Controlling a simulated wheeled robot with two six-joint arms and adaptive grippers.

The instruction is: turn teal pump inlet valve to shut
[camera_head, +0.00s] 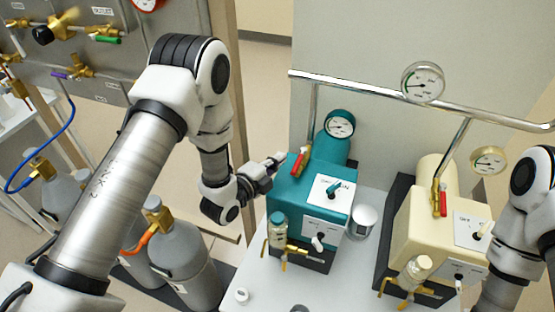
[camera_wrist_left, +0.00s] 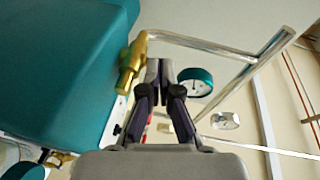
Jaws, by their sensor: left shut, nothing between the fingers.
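The teal pump (camera_head: 288,197) stands on the white bench in the head view, and its teal body (camera_wrist_left: 60,70) fills the left of the left wrist view. A valve with a red handle (camera_head: 299,161) sits at the pump's upper left, below the metal pipe. In the left wrist view a brass fitting (camera_wrist_left: 132,65) joins the pipe beside the fingers. My left gripper (camera_head: 277,161) is shut and empty, just left of the red handle; its fingertips (camera_wrist_left: 160,70) show close to the brass fitting. I cannot tell whether they touch. My right gripper is out of view.
A cream pump (camera_head: 413,228) with its own red handle (camera_head: 439,202) stands to the right, near my right arm. A metal pipe (camera_head: 370,91) with a gauge (camera_head: 423,83) runs above. Grey gas cylinders (camera_head: 182,260) stand at left below my left arm.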

